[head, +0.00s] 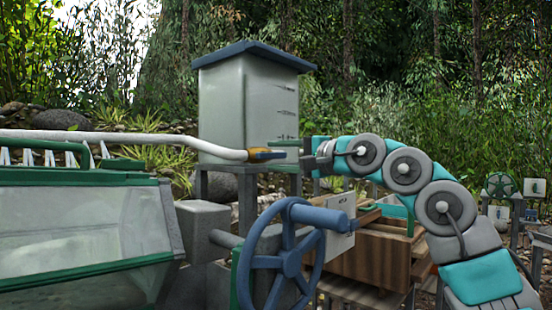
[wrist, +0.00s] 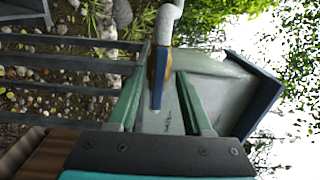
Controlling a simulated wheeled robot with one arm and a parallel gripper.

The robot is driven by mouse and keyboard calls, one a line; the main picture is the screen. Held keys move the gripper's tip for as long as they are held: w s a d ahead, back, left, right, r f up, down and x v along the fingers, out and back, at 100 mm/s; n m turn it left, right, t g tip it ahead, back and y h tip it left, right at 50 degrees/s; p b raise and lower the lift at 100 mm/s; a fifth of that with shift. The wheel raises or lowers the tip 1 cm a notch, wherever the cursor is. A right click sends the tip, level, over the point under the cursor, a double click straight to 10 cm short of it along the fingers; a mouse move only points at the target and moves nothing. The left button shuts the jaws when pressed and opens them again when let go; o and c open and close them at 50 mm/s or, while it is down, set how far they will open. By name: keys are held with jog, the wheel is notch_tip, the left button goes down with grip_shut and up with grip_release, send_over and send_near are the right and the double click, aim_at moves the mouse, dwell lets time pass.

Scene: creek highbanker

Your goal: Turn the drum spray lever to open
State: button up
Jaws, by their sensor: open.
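The drum spray lever is a blue handle (head: 276,155) on a brass-coloured valve (head: 256,151) at the right end of a white pipe (head: 150,138). In the wrist view the blue lever (wrist: 157,92) points from the valve (wrist: 152,68) toward my palm, roughly in line with the pipe's end. My gripper (head: 286,149) reaches in from the right at the valve's height. In the wrist view my gripper (wrist: 160,76) is open, with one green finger on each side of the lever. Gaps show beside the lever; I see no clear contact.
A pale tank (head: 246,105) with a blue lid stands behind the valve. A blue handwheel (head: 288,262) stands in front and below. A green-framed drum housing (head: 80,235) fills the left. A wooden box (head: 368,255) sits below my arm.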

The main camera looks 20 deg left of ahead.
jog(key=b+v, duration=0.1)
jog(key=v, duration=0.6)
dwell(0.3)
